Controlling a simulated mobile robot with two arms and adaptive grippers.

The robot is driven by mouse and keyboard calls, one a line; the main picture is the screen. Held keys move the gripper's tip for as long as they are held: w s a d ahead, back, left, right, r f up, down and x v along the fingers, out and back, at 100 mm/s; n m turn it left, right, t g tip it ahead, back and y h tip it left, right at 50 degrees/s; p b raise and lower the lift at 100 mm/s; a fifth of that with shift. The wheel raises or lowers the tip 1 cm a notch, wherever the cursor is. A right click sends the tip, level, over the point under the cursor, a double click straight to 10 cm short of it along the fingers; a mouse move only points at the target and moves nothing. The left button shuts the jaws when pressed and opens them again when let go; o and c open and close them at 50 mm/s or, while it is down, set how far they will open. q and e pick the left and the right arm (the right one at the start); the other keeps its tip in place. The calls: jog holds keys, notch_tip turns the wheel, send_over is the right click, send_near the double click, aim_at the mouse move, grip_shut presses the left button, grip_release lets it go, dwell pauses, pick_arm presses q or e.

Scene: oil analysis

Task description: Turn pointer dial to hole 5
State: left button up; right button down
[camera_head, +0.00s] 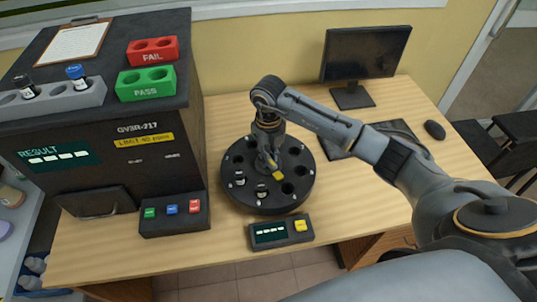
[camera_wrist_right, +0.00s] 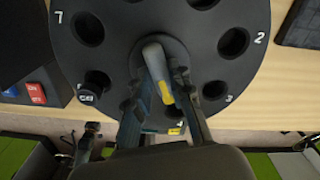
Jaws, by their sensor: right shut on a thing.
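The black round turntable (camera_head: 231,193) stands on the desk, with a ring of numbered holes around its top. A grey pointer dial (camera_wrist_right: 153,55) with a yellow mark is at its centre; in the head view its yellow tip (camera_head: 279,176) shows below my gripper. My right gripper (camera_head: 268,158) reaches down over the centre and is shut on the pointer dial, one finger on each side in the right wrist view (camera_wrist_right: 162,95). Numbers 2, 3 and 7 are readable there. The fingers partly hide the hole the pointer faces.
Two vials sit in turntable holes, one (camera_head: 239,179) left of the other (camera_head: 262,192). A small controller (camera_head: 270,234) with a yellow button stands in front. The dark analyser (camera_head: 100,150) is at left, a monitor (camera_head: 365,55) behind at right.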

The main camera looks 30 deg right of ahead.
aim_at(269, 158)
jog(key=shift+m, duration=0.3)
jog(key=m, duration=0.3)
jog(key=shift+m, duration=2.5)
jog(key=c, duration=1.2)
grip_release()
jog(key=shift+r, duration=0.1)
notch_tip(269, 158, up, 12)
